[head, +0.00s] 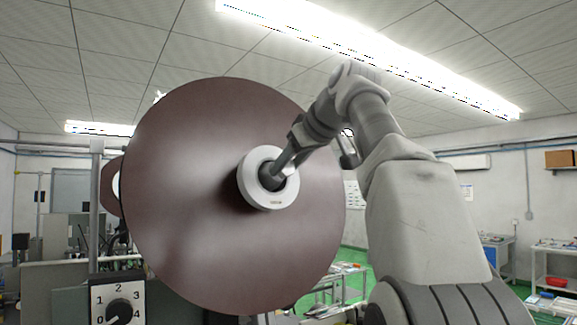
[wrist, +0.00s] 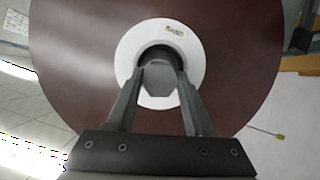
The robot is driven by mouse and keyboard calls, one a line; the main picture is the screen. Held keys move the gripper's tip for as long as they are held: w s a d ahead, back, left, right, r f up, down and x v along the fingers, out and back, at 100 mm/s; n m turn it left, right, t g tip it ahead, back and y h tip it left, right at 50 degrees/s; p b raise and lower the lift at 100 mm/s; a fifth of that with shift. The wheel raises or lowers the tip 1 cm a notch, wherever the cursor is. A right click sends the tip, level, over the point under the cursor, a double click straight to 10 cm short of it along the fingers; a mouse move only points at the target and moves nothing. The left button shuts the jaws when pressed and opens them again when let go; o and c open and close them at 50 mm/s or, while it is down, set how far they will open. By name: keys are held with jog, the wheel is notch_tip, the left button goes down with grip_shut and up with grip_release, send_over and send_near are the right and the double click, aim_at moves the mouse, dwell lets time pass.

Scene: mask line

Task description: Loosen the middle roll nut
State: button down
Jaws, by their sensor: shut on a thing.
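A large dark red-brown roll disc (head: 190,200) fills the middle of the head view. A white round hub (head: 285,192) sits at its centre, and the hub also shows as a white ring in the wrist view (wrist: 130,50). A grey faceted nut (wrist: 157,78) stands in the middle of the ring. My gripper (head: 272,176) reaches the hub from the upper right. In the wrist view its two fingers (wrist: 158,75) are shut on the nut, one on each side. The nut is mostly hidden by the gripper in the head view.
A dial box (head: 118,303) with numbers stands at the lower left, near the disc's edge. Another roll (head: 109,187) shows partly behind the disc at left. Benches with small items (head: 553,285) stand far back at right.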

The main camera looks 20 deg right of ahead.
jog(key=shift+n+h, duration=0.4)
jog(key=shift+n, duration=0.5)
jog(key=shift+c, duration=1.4)
grip_release()
jog(key=v, duration=1.7)
jog(key=shift+s, duration=0.35)
jog(key=shift+f, duration=0.15)
